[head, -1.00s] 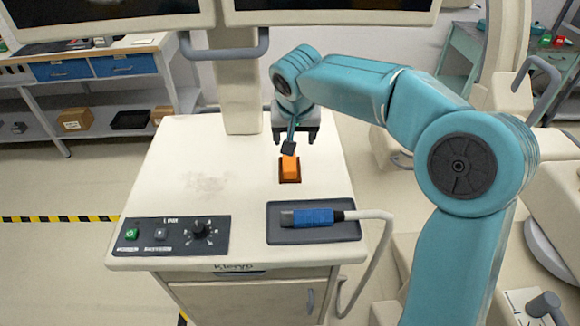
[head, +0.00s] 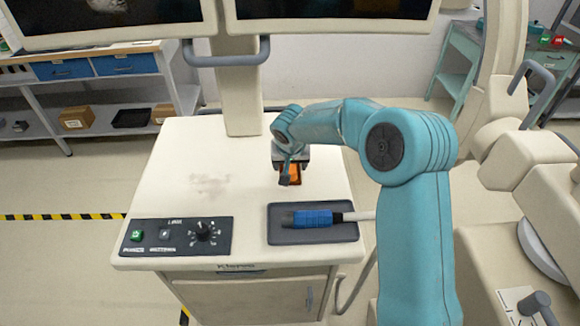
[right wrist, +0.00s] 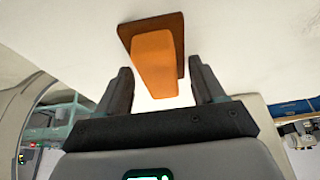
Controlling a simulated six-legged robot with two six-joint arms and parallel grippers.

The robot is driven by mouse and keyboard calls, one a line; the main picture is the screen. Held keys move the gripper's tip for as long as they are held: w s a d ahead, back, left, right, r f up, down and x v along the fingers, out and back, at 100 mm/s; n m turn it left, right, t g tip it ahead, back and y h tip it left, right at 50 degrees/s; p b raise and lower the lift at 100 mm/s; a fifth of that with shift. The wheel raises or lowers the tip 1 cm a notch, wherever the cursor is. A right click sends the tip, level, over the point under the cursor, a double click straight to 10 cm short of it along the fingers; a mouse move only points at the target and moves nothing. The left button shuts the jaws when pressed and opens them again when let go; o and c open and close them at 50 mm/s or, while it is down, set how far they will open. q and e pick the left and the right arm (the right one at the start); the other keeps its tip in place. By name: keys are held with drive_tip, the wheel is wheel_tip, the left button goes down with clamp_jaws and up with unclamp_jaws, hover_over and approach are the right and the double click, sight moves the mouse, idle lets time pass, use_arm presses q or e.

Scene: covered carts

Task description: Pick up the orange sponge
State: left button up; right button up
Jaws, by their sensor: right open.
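The orange sponge (head: 294,171) stands on a small dark brown base on the white cart top (head: 180,160). In the head view my right gripper (head: 291,176) is low over it and hides part of it. In the right wrist view the sponge (right wrist: 155,65) and its brown base (right wrist: 179,30) show clearly. There my right gripper (right wrist: 162,95) is open, with one finger on each side of the sponge's near end and gaps between. My left gripper is not in view.
A dark tray (head: 355,231) with a blue-handled probe (head: 312,218) lies at the cart's front right. A control panel (head: 176,237) is at the front left. Two monitors (head: 120,18) hang above the back. The left of the cart top is bare.

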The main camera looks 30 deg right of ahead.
drive_tip(key=shift+a, duration=0.1)
drive_tip(key=shift+s+r, duration=0.15)
drive_tip(key=c, duration=0.9)
drive_tip(key=shift+c, duration=0.8)
wheel_tip(320, 180, up, 20)
